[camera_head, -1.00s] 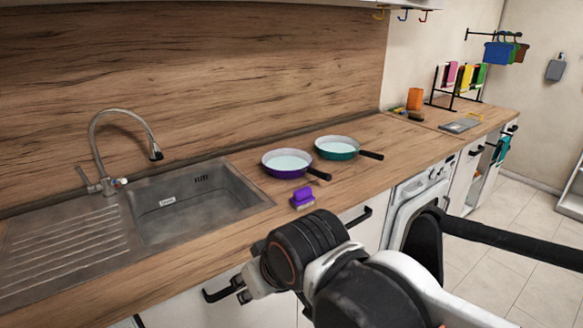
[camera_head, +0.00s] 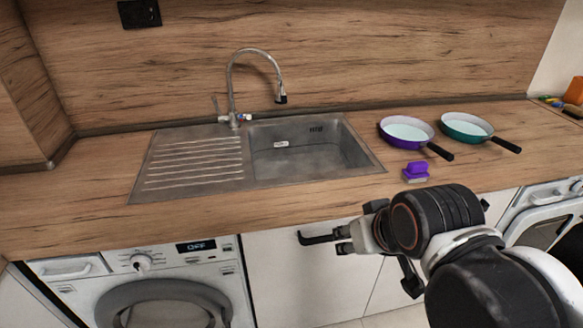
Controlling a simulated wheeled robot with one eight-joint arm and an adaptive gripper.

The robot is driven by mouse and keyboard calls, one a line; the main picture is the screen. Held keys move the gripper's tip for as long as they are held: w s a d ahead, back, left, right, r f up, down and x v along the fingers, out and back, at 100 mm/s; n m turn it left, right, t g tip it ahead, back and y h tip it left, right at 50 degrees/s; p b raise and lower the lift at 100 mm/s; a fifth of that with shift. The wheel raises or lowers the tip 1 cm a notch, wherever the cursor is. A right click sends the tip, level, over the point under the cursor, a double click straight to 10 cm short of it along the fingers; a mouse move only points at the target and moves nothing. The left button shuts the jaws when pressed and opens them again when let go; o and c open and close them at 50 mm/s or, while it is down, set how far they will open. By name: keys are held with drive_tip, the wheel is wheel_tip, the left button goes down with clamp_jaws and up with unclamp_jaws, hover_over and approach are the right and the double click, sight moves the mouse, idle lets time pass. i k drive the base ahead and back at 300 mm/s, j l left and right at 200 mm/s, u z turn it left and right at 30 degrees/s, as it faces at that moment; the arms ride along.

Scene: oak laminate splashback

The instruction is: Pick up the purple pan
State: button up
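The purple pan (camera_head: 406,131) sits on the wooden counter to the right of the sink. It has a pale inside, and its black handle points to the lower right. My gripper (camera_head: 342,240) is in front of the counter, below its edge, to the lower left of the pan and well apart from it. The gripper is small in view and seen from behind, close to a dark cabinet handle, so its finger opening is unclear.
A teal pan (camera_head: 467,128) sits just right of the purple pan. A purple sponge (camera_head: 415,171) lies in front of the purple pan. The steel sink (camera_head: 200,160) with a tall faucet (camera_head: 232,85) is to the left. A washing machine (camera_head: 150,280) stands below the counter.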

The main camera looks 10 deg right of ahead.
sight(403, 132)
drive_tip(key=l+z, duration=0.15)
drive_tip(key=l, duration=0.35)
drive_tip(key=l+z, duration=0.15)
drive_tip(key=l, duration=0.35)
drive_tip(key=i+l+z, duration=0.15)
drive_tip(key=l, duration=0.3)
drive_tip(key=l+z, duration=0.2)
drive_tip(key=l, duration=0.3)
drive_tip(key=i+l+u, duration=0.1)
drive_tip(key=i+l, duration=0.05)
